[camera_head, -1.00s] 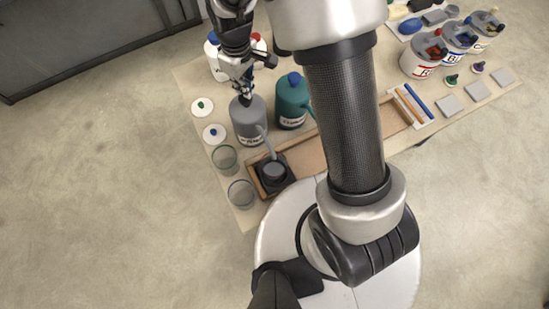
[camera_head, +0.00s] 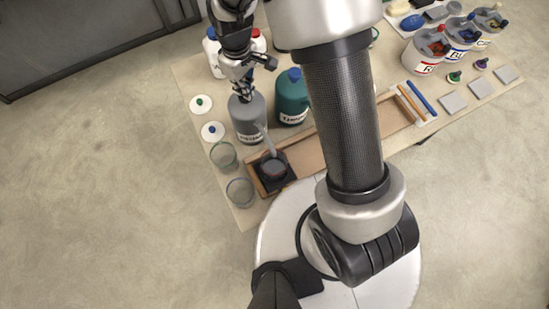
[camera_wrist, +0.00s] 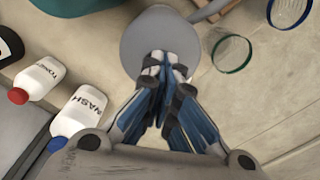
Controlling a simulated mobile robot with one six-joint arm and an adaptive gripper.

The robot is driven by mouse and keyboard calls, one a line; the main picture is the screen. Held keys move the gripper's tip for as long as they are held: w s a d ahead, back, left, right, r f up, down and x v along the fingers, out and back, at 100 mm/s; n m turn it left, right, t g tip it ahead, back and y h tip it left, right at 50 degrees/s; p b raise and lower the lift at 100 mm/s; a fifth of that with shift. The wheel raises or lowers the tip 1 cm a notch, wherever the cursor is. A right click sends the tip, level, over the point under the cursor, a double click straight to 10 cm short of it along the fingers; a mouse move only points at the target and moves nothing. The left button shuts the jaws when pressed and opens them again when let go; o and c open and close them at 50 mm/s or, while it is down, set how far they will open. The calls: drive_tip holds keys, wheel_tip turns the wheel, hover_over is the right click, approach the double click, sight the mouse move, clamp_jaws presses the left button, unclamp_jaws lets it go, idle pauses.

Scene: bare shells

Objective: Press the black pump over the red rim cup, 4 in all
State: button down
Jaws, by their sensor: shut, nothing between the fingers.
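My gripper (camera_head: 243,97) is shut and empty, pointing down at the top of the bottle. In the wrist view, the closed fingertips (camera_wrist: 165,62) overlap the round grey bottle top (camera_wrist: 150,32). The fingers hide the pump head, so I cannot tell whether they touch it or how far down it is.
A teal bottle (camera_head: 292,98) stands close to the right of the grey one. Two clear glasses (camera_head: 223,155) and white lids (camera_head: 213,132) are at left. WASH (camera_wrist: 83,112) and TONER (camera_wrist: 39,78) bottles stand nearby.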

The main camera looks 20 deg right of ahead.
drive_tip(key=shift+f, duration=0.35)
drive_tip(key=shift+s, duration=0.1)
drive_tip(key=shift+r, duration=0.1)
drive_tip(key=shift+r+p, duration=1.3)
drive_tip(key=shift+r, duration=0.45)
drive_tip(key=shift+f, duration=0.2)
drive_tip(key=shift+f+b, duration=1.3)
drive_tip(key=shift+f, duration=0.35)
drive_tip(key=shift+r, duration=0.1)
drive_tip(key=shift+r+p, duration=1.35)
drive_tip(key=shift+r, duration=0.4)
